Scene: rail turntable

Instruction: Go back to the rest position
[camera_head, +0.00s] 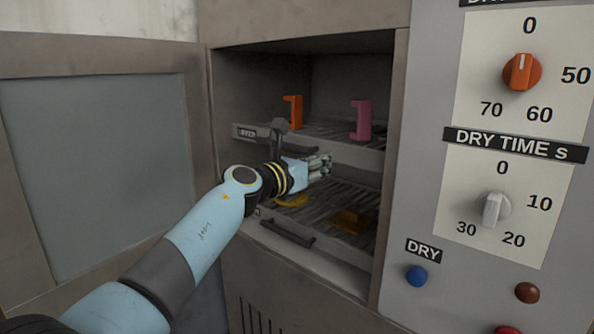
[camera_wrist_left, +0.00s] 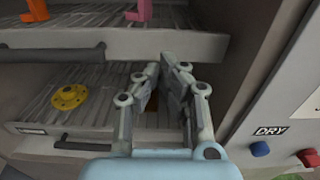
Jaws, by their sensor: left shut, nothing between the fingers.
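My left gripper (camera_head: 319,166) is shut and empty in front of the open cabinet, by the gap between the upper rack and the lower rack. In the left wrist view its fingers (camera_wrist_left: 165,58) meet at the tips, just below the front edge of the upper rack (camera_wrist_left: 205,45). My right gripper is not in view.
An orange part (camera_head: 293,112) and a pink part (camera_head: 362,119) stand on the upper rack. A yellow round part (camera_wrist_left: 69,97) and a brown-orange piece (camera_head: 352,221) lie on the lower rack (camera_head: 325,198). The cabinet door (camera_head: 95,170) stands open at left; the control panel (camera_head: 450,215) is at right.

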